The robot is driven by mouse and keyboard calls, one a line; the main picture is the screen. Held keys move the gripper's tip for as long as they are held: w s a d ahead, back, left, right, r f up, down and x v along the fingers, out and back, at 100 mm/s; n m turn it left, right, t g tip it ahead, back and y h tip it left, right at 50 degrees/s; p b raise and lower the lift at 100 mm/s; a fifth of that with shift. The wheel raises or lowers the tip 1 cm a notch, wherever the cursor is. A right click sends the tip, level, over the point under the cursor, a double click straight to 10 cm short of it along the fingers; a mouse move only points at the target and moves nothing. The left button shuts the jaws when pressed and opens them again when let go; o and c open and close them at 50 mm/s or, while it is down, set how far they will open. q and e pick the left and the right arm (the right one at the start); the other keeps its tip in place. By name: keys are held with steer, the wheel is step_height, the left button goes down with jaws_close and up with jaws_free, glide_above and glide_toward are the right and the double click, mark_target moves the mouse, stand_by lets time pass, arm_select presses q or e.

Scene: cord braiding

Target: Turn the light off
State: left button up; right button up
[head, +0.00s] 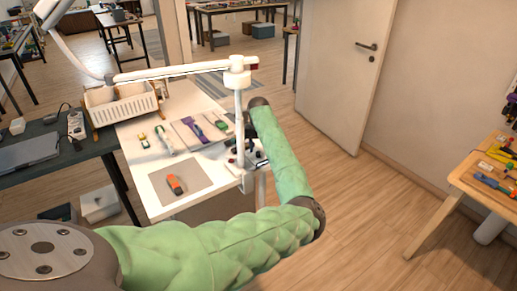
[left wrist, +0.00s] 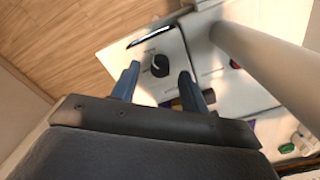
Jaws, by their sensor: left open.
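A white jointed lamp (head: 238,110) stands on a post at the right edge of the white table, its arm reaching to the upper left. I cannot tell from its partly cropped head (head: 50,12) whether it is lit. My left arm, in a green sleeve, bends round to the post's foot, where my left gripper (head: 256,158) is small and partly hidden. In the left wrist view my left gripper (left wrist: 160,72) is open, with a black round knob (left wrist: 160,64) on a white surface showing between its fingers. Contact is not clear. The post (left wrist: 265,65) rises beside it. My right gripper is not in view.
A dark desk (head: 30,152) adjoins at left.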

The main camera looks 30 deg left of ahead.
arm_select(q)
steer(key=shift+f, duration=0.75)
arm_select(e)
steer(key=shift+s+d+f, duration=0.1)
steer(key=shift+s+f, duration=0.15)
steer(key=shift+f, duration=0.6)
arm_select(q)
jaws_close()
